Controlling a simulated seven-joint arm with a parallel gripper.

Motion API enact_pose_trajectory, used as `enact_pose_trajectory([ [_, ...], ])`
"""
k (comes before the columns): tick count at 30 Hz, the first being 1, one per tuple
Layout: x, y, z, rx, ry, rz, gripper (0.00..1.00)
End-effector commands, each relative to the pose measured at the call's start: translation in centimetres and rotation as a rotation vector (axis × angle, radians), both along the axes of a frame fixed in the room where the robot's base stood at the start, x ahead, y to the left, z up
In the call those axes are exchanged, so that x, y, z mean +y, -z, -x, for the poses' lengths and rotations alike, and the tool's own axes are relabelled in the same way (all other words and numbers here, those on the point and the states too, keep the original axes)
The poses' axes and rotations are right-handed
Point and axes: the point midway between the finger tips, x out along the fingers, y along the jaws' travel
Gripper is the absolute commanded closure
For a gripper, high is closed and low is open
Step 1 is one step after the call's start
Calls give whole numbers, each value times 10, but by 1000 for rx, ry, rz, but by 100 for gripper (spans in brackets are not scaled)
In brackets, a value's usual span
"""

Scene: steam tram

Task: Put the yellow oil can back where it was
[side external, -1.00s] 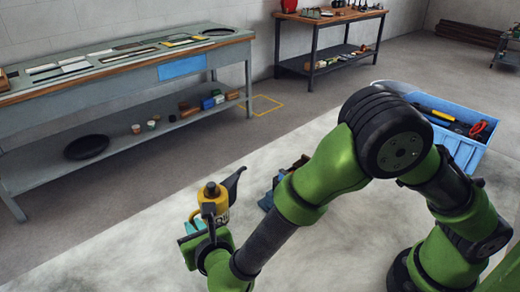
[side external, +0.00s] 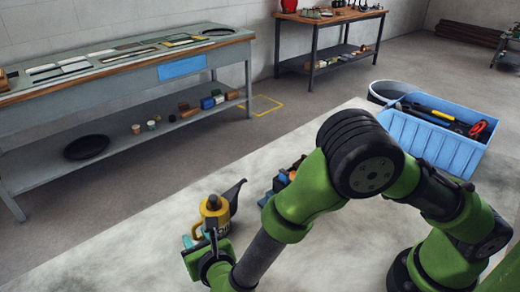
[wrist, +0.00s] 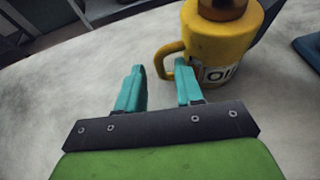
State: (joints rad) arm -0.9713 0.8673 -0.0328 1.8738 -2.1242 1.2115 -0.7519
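The yellow oil can (side external: 214,213), with a dark spout, stands upright on the pale work surface (side external: 130,262) in the side view. In the wrist view the can (wrist: 222,45) shows its "OIL" label, with its looped handle (wrist: 164,62) toward me. My gripper (wrist: 160,72) is open, its teal fingers apart. The handle is just ahead of and between the fingertips, close to the right one. I cannot tell whether they touch. In the side view my gripper (side external: 195,236) is low beside the can, partly hidden by my wrist.
A dark and blue object (side external: 284,180) lies right of the can, partly hidden by my arm. A blue crate (side external: 432,143) of tools stands at the right, with a dark round container (side external: 388,91) behind it. The surface left of the can is clear. Workbenches stand beyond.

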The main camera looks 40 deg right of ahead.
Motion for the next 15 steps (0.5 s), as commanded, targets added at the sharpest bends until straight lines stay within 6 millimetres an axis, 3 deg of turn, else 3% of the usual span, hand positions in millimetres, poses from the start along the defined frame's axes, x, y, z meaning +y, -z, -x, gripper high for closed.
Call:
enact_pose_trajectory([
  [7, 3, -6, 9, 0, -4, -1, 64],
  [15, 14, -27, 60, 0, -6, 0, 64],
])
